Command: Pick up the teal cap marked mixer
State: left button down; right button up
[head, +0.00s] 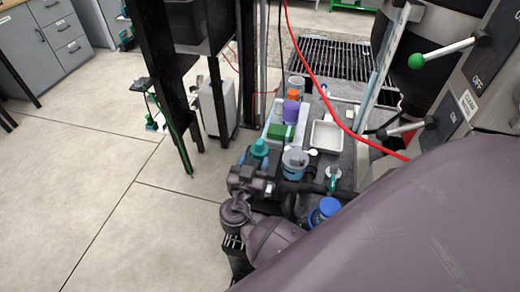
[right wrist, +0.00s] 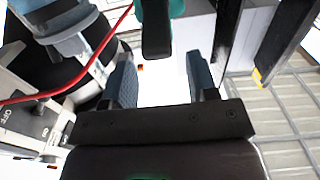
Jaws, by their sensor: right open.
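A teal cap (head: 259,148) stands at the left side of the bench, just beyond my right wrist. A second teal piece (head: 333,172) with a white part stands further right. No "mixer" marking is readable on either. My right gripper (head: 300,190) lies low across the near end of the bench, partly hidden by its own dark parts. In the right wrist view the gripper (right wrist: 158,65) is open, with nothing between its fingers. A teal thing (right wrist: 176,8) is cut off at the top, beyond the fingertips. My left gripper is not in view.
A blue-lidded jar (head: 328,207) stands near my arm. A clear container (head: 294,161), green block (head: 281,132), purple block (head: 291,110) and white tray (head: 326,135) crowd the bench. A red cable (head: 322,92) hangs across it. A panel with green-tipped lever (head: 440,53) stands at right.

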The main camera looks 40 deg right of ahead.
aim_at(258, 146)
jog(key=shift+w+d+r, duration=0.1)
jog(key=shift+w+d, duration=0.4)
jog(key=shift+p+x, duration=0.95)
jog(key=shift+x, duration=1.4)
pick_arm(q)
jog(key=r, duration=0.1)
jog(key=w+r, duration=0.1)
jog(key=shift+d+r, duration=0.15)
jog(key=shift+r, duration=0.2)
pick_arm(e)
jog(key=shift+w+a, duration=0.1)
jog(key=shift+a, duration=0.1)
jog(key=c, duration=1)
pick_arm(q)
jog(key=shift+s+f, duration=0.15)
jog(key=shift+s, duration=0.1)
